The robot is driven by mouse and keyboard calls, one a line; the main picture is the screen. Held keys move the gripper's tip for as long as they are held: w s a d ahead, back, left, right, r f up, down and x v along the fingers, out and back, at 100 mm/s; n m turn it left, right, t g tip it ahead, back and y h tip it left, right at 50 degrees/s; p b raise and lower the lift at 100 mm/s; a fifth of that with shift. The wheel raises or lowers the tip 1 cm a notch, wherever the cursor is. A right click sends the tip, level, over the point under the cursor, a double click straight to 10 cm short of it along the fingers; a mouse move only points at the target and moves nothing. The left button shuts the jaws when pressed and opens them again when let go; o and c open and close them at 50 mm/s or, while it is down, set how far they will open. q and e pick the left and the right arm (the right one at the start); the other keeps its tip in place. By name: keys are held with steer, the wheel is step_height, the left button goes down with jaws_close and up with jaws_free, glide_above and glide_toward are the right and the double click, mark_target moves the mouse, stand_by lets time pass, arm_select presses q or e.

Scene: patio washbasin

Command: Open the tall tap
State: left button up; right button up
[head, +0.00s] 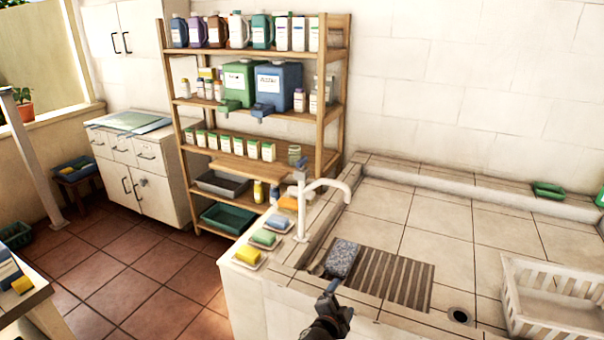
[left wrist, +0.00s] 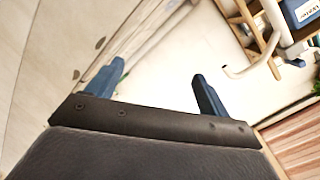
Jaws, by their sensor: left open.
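The tall tap (head: 302,208) is a white upright pipe at the left edge of the tiled basin. Its spout curves to the right, and a small blue handle (head: 302,163) sits at its top. My left gripper (head: 329,289) is below and a little right of the tap in the head view, apart from it. In the left wrist view its two blue fingers (left wrist: 161,76) are spread with nothing between them. A white bent pipe that looks like the tap (left wrist: 240,70) shows right of the fingers there. My right gripper is in neither view.
A grey sponge (head: 342,259) lies by a slatted drain mat (head: 392,278). Soap dishes with a yellow (head: 248,255), a green (head: 264,238) and a blue bar (head: 279,222) line the left ledge. A white crate (head: 548,325) stands right. Wooden shelves (head: 335,100) with bottles stand behind.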

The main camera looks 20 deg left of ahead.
arm_select(q)
steer(key=w+d+r+m+g+h, duration=0.3)
steer(key=w+d+r+m+h, duration=0.6)
steer(key=m, duration=0.5)
steer(key=w+d+r+m+g+h, duration=0.2)
steer(key=w+d+r+m+h, duration=0.3)
steer(key=w+r+m+h, duration=0.7)
step_height(320, 180, up, 16)
steer(key=m+g+y, duration=1)
steer(key=m+y, duration=0.7)
steer(key=y, duration=0.5)
glide_above(302, 159)
steer(key=shift+w+d+f, duration=0.1)
steer(key=shift+f, duration=0.05)
steer(key=shift+f+p, duration=0.3)
steer(key=shift+p, duration=0.15)
step_height(302, 159, down, 6)
steer(key=p, duration=0.2)
steer(key=shift+r+p, duration=0.15)
steer(key=shift+p, duration=0.2)
steer(key=shift+f, duration=0.75)
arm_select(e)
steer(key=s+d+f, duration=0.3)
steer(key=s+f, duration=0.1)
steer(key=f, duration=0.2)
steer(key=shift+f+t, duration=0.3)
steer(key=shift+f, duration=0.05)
